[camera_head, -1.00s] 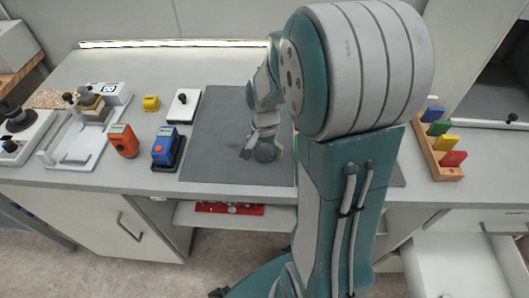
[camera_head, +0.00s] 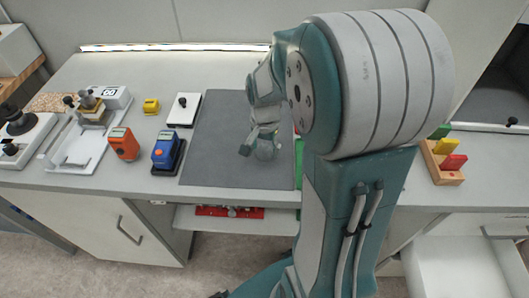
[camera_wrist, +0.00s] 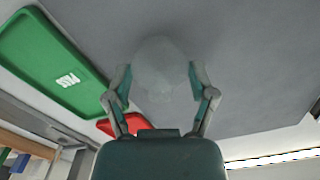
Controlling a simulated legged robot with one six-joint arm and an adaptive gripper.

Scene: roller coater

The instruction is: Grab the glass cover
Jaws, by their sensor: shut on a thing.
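The glass cover (camera_wrist: 165,68) is a pale, translucent rounded dome in the wrist view, over the grey mat. My gripper (camera_wrist: 160,82) has one finger on each side of it and is shut on it. I cannot tell whether the cover touches the mat.
The grey mat (camera_head: 220,165) is mostly clear. A green tray (camera_wrist: 50,60) and a red piece (camera_wrist: 120,124) lie beside the gripper in the wrist view. Orange (camera_head: 124,144) and blue (camera_head: 165,150) devices stand left; a coloured-block rack (camera_head: 437,165) stands right.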

